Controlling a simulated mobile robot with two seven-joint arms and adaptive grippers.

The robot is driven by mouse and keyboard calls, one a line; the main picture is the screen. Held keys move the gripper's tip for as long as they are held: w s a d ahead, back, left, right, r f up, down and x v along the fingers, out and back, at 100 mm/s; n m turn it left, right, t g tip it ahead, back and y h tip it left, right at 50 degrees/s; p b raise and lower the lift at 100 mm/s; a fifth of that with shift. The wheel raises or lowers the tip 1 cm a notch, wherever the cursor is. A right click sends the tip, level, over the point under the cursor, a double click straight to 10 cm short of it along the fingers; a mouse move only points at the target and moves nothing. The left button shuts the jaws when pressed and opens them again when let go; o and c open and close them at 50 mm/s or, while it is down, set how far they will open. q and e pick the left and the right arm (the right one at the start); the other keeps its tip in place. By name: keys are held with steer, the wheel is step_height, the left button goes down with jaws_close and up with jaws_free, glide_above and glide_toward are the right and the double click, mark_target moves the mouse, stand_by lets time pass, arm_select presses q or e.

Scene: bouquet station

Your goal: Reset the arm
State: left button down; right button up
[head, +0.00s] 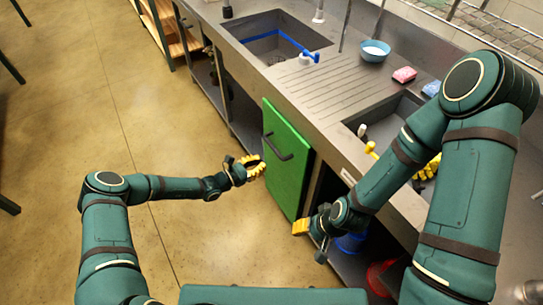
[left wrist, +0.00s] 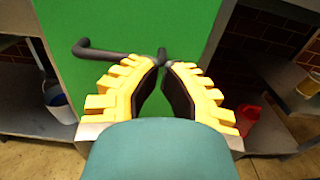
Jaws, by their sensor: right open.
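My left gripper (head: 253,166) reaches in from the left, in front of the green cabinet door (head: 287,165). It is empty, with a narrow gap between its yellow-backed fingertips in the left wrist view (left wrist: 163,65). The dark door handle (head: 278,148) lies beyond those fingertips, and the handle also shows in the left wrist view (left wrist: 100,52). In the head view the gripper looks apart from the handle. My right gripper (head: 309,238) is open and empty, low in front of the counter just right of the door's lower edge. One of its fingers is hard to make out.
The steel counter (head: 330,85) with two sinks runs along the right. A blue bowl (head: 375,50) and a pink sponge (head: 404,75) lie on it. Blue (head: 350,242) and red (head: 381,277) containers stand beneath.

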arm_select(q)
steer(key=shift+v, duration=0.8)
steer(key=s+d+f+m+g+y, duration=0.1)
steer(key=s+d+m+g+y, duration=0.1)
steer(key=s+m+g, duration=0.55)
steer(key=s+d+f+m+g+y, duration=0.1)
steer(key=s+d+m+g+y, duration=0.3)
steer(key=s, duration=0.6)
steer(key=s+a+r+m+t+y, duration=0.3)
steer(key=s+a+r+m+y, duration=0.2)
steer(key=s+a+m, duration=0.3)
steer(key=shift+a+r+m, duration=0.5)
steer(key=shift+r+m, duration=0.2)
steer(key=shift+m, duration=1.15)
